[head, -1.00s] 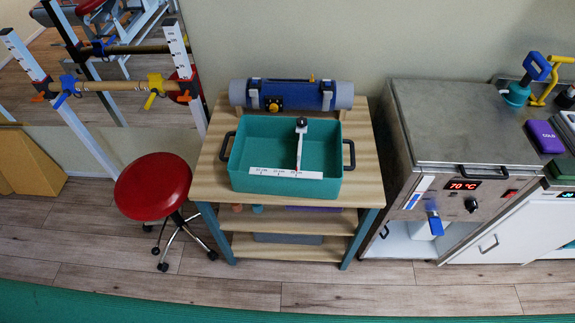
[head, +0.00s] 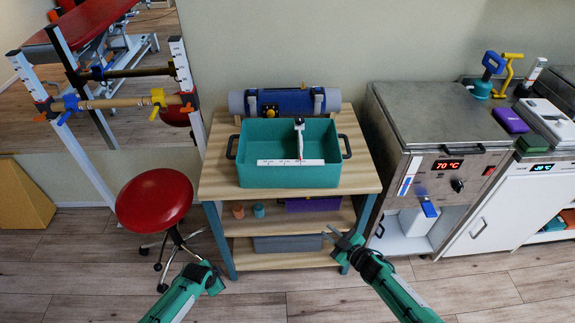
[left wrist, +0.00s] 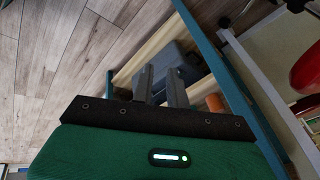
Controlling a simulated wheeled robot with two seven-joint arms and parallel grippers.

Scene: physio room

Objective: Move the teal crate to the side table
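The teal crate (head: 290,176) sits upright on the wooden top (head: 215,190) of a shelved stand with blue-grey legs. It has a dark handle at each end, a scale strip along its front and an upright post with a dark top inside. My right gripper (head: 338,238) is open and empty, in front of the stand's right leg and below the crate. My left gripper (head: 208,274) is low at the stand's left leg, apart from the crate. In the left wrist view its two fingers (left wrist: 159,85) are apart with nothing between them. I cannot tell which furniture is the side table.
A red stool (head: 155,199) stands left of the stand. A grey roll with a blue strap (head: 288,101) lies behind the crate. A steel heater unit (head: 440,120) stands close on the right. The lower shelves hold a grey bin (head: 288,243) and small pots. Floor in front is clear.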

